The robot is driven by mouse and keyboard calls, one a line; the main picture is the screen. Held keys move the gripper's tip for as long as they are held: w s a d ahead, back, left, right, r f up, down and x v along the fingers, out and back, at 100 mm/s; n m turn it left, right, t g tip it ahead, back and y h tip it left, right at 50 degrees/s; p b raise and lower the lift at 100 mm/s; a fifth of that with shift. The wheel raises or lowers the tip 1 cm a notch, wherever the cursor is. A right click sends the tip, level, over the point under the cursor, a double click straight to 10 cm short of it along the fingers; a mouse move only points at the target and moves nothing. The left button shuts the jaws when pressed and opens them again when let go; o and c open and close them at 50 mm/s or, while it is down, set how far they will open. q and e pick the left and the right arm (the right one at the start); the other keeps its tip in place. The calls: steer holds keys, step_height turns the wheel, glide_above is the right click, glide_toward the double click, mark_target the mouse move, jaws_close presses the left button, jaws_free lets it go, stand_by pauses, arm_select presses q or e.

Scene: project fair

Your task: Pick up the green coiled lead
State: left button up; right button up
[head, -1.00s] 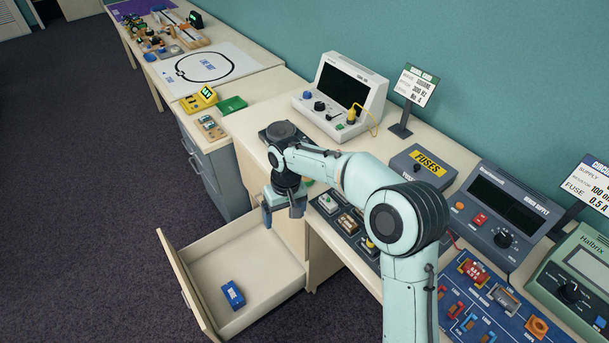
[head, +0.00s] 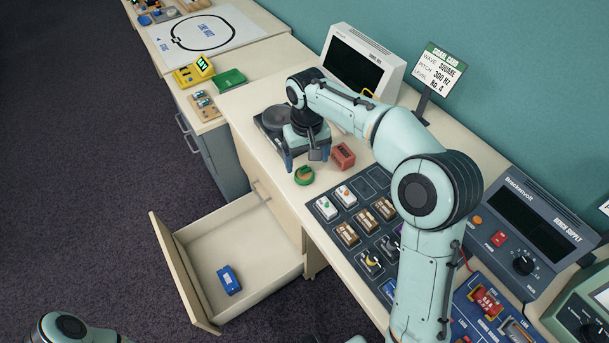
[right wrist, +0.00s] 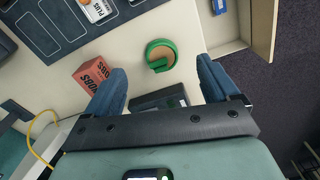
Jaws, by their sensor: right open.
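The green coiled lead (head: 304,176) is a small round coil lying on the pale worktop near its front edge. It also shows in the right wrist view (right wrist: 161,56), ahead of the fingertips and roughly between their lines. My right gripper (head: 304,160) is open, pointing down above the worktop just behind the lead, with nothing held. In the right wrist view its blue fingers (right wrist: 161,78) stand wide apart and the coil appears clear of both. My left gripper is out of view; only part of my left arm shows at the bottom left.
A red box (head: 343,156) stands close to the right of the lead. A dark device with a round pan (head: 274,121) sits behind the gripper. A dark tray of small blocks (head: 325,208) lies nearer. Below the edge, an open drawer (head: 200,239) holds a blue box (head: 229,280).

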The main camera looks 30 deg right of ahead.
mark_target(305, 172)
steer(key=f, duration=0.2)
steer(key=w+f, duration=0.1)
steer(key=f, duration=0.4)
steer(key=shift+w+d+f, duration=0.1)
steer(key=shift+w+f, duration=0.05)
steer(key=shift+f, duration=0.15)
steer(key=shift+c, duration=0.3)
steer(key=c, duration=1)
